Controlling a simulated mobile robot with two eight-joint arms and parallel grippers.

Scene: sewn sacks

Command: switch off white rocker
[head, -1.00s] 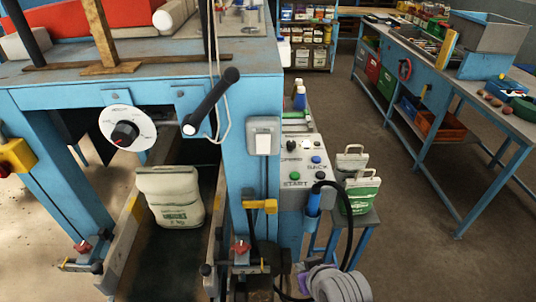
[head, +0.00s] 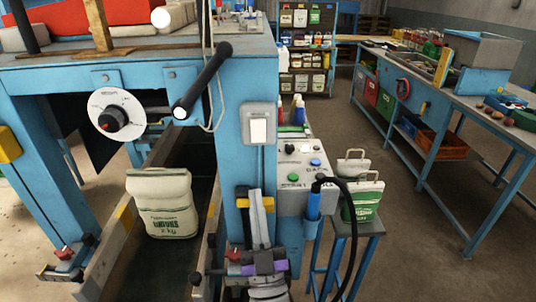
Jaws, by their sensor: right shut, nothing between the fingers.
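The white rocker (head: 258,130) sits in a grey square housing on the front of the blue machine post, right of the middle of the machine. It shows unobstructed; which way it is tipped I cannot tell. My right gripper (head: 259,194) comes up from the bottom, with grey fingers and a purple band. Its fingers are shut and empty, pointing up in front of the post. The fingertips appear below the rocker in the picture, apart from it. My left gripper is not in view.
A black lever handle (head: 203,80) juts out left of the rocker, beside a white dial (head: 118,115). A control box (head: 303,172) with buttons and a black cable stand to the right. A filled sack (head: 162,203) stands in the chute.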

